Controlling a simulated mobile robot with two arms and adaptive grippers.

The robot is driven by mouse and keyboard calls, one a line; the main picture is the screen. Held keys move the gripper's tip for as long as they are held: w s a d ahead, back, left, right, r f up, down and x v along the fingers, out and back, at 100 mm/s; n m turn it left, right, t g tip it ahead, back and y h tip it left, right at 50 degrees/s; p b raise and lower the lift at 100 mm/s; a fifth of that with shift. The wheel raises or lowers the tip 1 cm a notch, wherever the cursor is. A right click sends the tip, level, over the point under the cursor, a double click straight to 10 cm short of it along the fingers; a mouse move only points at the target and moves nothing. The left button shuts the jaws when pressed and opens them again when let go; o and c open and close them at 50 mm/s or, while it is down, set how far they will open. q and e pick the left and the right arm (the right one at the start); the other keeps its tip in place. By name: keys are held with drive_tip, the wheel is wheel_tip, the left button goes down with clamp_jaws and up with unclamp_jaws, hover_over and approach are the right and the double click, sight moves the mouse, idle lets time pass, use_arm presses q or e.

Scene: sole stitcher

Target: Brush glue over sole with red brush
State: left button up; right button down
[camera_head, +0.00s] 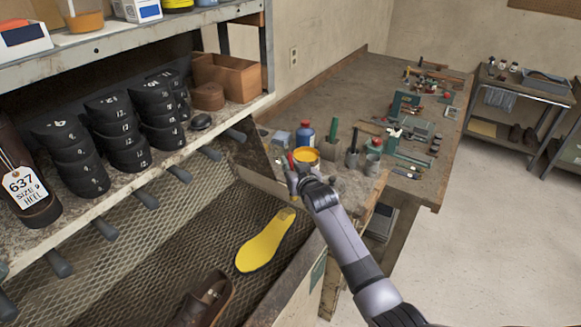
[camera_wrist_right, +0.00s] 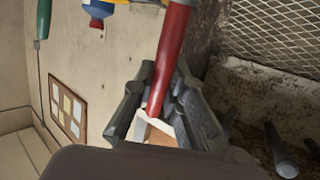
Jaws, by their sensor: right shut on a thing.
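The yellow sole (camera_head: 264,242) lies flat on the dark mesh tray (camera_head: 205,230), in the lower middle of the head view. My right gripper (camera_head: 294,178) is over the near edge of the workbench, above and to the right of the sole. It is shut on the red brush (camera_head: 291,161). The brush's red handle fills the top middle of the right wrist view (camera_wrist_right: 171,50), between the fingers (camera_wrist_right: 160,95). The brush's bristles cannot be made out. An open pot of yellow-orange glue (camera_head: 306,155) stands just beside the gripper. My left gripper is not in view.
A blue bottle (camera_head: 305,134), a green-handled tool (camera_head: 334,129) and dark cups (camera_head: 352,158) crowd the workbench (camera_head: 345,95) around the pot. A brown shoe (camera_head: 207,300) lies near the sole. A shelf with stacked black heels (camera_head: 111,120) overhangs the tray at left.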

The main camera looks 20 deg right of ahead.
sight(291, 155)
idle(0.3)
wheel_tip(291, 155, up, 4)
drive_tip(key=p, duration=0.3)
drive_tip(key=shift+f, duration=0.25)
drive_tip(key=shift+r, duration=1.3)
drive_tip(key=c, duration=2.2)
unclamp_jaws()
clamp_jaws()
